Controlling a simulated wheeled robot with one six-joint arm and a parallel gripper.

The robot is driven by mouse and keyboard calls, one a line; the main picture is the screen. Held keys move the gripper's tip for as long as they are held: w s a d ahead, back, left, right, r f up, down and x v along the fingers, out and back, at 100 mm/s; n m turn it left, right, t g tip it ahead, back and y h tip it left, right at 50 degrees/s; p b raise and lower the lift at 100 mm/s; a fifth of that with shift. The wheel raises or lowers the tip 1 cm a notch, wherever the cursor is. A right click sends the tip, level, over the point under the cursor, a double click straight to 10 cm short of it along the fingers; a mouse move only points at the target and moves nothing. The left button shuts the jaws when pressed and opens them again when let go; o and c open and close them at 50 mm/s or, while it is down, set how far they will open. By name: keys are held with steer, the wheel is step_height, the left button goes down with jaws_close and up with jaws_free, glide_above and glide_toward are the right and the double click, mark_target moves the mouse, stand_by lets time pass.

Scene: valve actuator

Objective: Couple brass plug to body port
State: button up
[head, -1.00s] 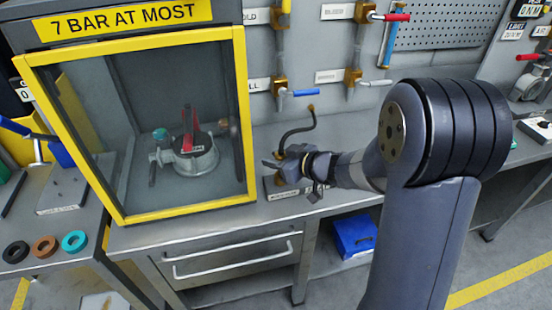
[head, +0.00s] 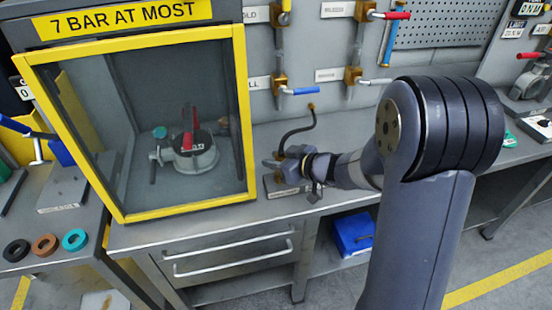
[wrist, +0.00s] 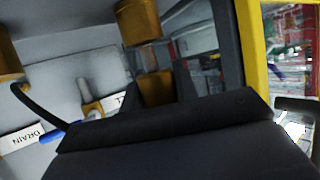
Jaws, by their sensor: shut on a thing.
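My gripper (head: 272,163) is just right of the yellow-framed cabinet, low over the bench. In the wrist view its dark fingers (wrist: 153,97) are shut on a small brass piece, seemingly the brass plug (wrist: 155,88). The head view is too small to show the plug. A black hose (head: 290,132) runs from a brass wall fitting down to my gripper. The pale valve body (head: 197,158), with a red part on top and a teal part at its left, stands behind the cabinet's glass. A small brownish fitting (head: 225,124) shows near the cabinet's right side. The body port cannot be made out.
The cabinet's yellow frame (head: 243,120) stands close left of my gripper. A metal block (head: 283,187) lies on the bench below it. Wall valves with red and blue handles (head: 300,91) are above and behind.

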steer(key=shift+f+b, duration=0.65)
steer(key=shift+f, duration=0.55)
steer(key=o, duration=1.1)
steer(key=shift+o, duration=0.2)
steer(key=v, duration=1)
steer(key=shift+s+d+p, duration=0.3)
steer(key=shift+p, duration=0.1)
steer(key=shift+w+a, duration=0.1)
